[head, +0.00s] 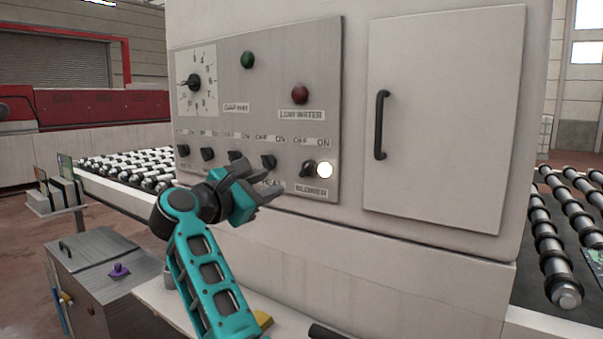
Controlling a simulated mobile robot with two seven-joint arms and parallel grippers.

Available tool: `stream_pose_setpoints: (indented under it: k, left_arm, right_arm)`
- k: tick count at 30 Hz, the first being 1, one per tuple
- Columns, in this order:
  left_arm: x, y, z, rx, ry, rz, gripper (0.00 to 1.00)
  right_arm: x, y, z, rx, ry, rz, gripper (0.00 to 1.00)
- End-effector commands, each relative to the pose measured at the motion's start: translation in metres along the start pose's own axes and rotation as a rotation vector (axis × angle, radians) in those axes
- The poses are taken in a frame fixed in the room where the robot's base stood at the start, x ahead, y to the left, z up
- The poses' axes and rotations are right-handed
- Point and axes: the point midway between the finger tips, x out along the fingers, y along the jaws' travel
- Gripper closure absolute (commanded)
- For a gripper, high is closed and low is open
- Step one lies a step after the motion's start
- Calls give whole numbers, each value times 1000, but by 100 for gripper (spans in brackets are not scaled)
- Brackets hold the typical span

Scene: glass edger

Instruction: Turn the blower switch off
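The control panel (258,120) on the machine's front carries a row of dark rotary switches. The rightmost switch (309,169) has OFF and ON above it, a label below, and a bright white round spot (325,170) beside it. Another switch (268,162) stands to its left, with three more further left (207,154).
A door with a black handle (381,125) is right of the panel. Roller conveyors lie at left (130,165) and right (555,245). A grey box (95,265) with a purple knob (119,270) stands at lower left.

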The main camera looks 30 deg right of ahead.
Motion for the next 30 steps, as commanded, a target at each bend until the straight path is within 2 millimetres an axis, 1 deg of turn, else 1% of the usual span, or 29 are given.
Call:
stream_pose_setpoints:
  k: [1,9,15,18,21,30]
  left_arm:
    - [-1,-1,0,2,-1,-1,57]
    - [-2,-4,-2,8,0,-6,57]
    - [-3,-5,-3,8,1,-10,57]
    - [-3,-6,-3,8,2,-12,57]
    - [-3,-6,-2,9,1,-12,57]
    - [-2,-5,-2,2,1,-13,57]
  right_arm:
    - [10,0,2,-1,-5,-2,62]
    - [67,0,3,-1,-6,-1,62]
    - [99,0,2,-1,-4,0,62]
    - [109,0,1,-2,-3,1,62]
    - [114,0,2,0,-3,1,62]
    - [116,0,1,1,-2,1,62]
